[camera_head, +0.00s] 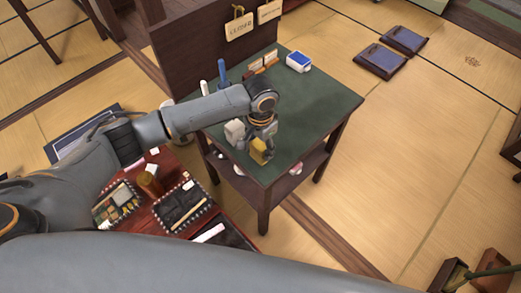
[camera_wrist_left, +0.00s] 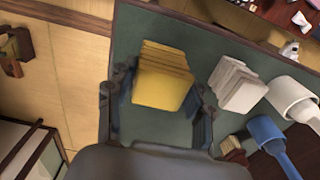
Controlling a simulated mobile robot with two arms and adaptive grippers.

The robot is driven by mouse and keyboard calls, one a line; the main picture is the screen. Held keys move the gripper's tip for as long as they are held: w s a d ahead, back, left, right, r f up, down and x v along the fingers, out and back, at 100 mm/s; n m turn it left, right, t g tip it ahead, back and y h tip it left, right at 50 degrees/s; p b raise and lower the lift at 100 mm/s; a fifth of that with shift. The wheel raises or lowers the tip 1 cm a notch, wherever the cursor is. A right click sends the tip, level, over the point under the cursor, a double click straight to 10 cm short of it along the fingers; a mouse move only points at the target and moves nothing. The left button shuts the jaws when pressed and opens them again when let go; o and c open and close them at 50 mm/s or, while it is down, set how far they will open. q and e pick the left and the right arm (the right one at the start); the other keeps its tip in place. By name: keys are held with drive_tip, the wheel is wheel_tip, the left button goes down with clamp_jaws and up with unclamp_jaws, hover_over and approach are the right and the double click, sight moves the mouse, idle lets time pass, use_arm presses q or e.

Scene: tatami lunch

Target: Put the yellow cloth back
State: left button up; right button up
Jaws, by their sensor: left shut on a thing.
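The folded yellow cloth (camera_head: 259,152) is at the near left part of the green-topped table (camera_head: 315,105) in the head view. My left gripper (camera_head: 262,136) reaches down over it and is shut on it. In the left wrist view the cloth (camera_wrist_left: 163,80) sits between the two fingers of the left gripper (camera_wrist_left: 160,105). I cannot tell whether the cloth touches the table top. A folded white cloth (camera_wrist_left: 238,85) lies right beside it, apart from the fingers; it also shows in the head view (camera_head: 234,132). My right gripper is not in view.
A blue-handled item (camera_wrist_left: 268,135) and a white cylinder (camera_wrist_left: 290,97) stand near the white cloth. A blue and white box (camera_head: 299,61) is at the table's back. The table's right half is clear.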

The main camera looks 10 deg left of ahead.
sight(261, 144)
use_arm(q)
wheel_tip(261, 144, down, 3)
drive_tip(key=o, duration=1)
drive_tip(key=shift+r, duration=0.15)
wheel_tip(261, 144, up, 12)
drive_tip(key=shift+f+b, duration=0.1)
drive_tip(key=shift+b, duration=0.2)
drive_tip(key=shift+f, duration=0.1)
